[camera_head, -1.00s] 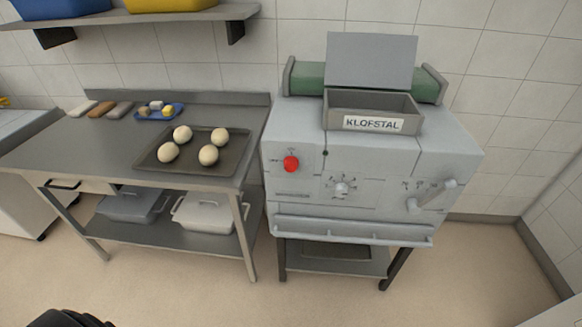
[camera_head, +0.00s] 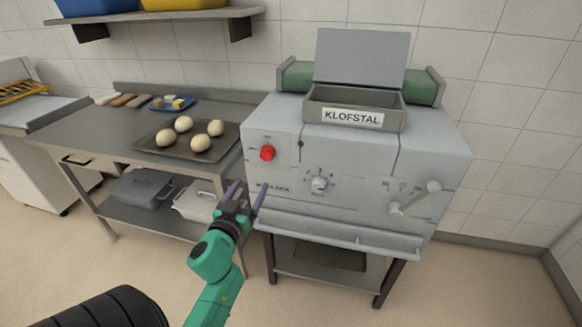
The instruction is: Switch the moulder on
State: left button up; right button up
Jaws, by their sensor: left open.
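The moulder (camera_head: 345,160) is a grey machine labelled KLOFSTAL, standing right of the steel table. Its red switch knob (camera_head: 267,153) is at the upper left of the front face. A dial (camera_head: 319,184) sits in the middle of the front and a lever handle (camera_head: 415,199) at the right. My left gripper (camera_head: 246,193) is open and empty, its purple fingers pointing up in front of the machine's lower left, below the red knob and apart from it. My right gripper is not in view.
A steel table (camera_head: 90,140) on the left holds a tray (camera_head: 178,151) with several dough balls and a blue plate (camera_head: 172,104). A shelf (camera_head: 160,15) hangs above it. A rail (camera_head: 340,232) runs along the moulder's lower front. Floor at the right is clear.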

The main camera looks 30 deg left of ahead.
pick_arm(q)
jog(key=p, duration=0.1)
send_near(265, 157)
jog(key=x, duration=0.9)
jog(key=shift+w, duration=0.2)
jog(key=shift+c, duration=0.9)
grip_shut()
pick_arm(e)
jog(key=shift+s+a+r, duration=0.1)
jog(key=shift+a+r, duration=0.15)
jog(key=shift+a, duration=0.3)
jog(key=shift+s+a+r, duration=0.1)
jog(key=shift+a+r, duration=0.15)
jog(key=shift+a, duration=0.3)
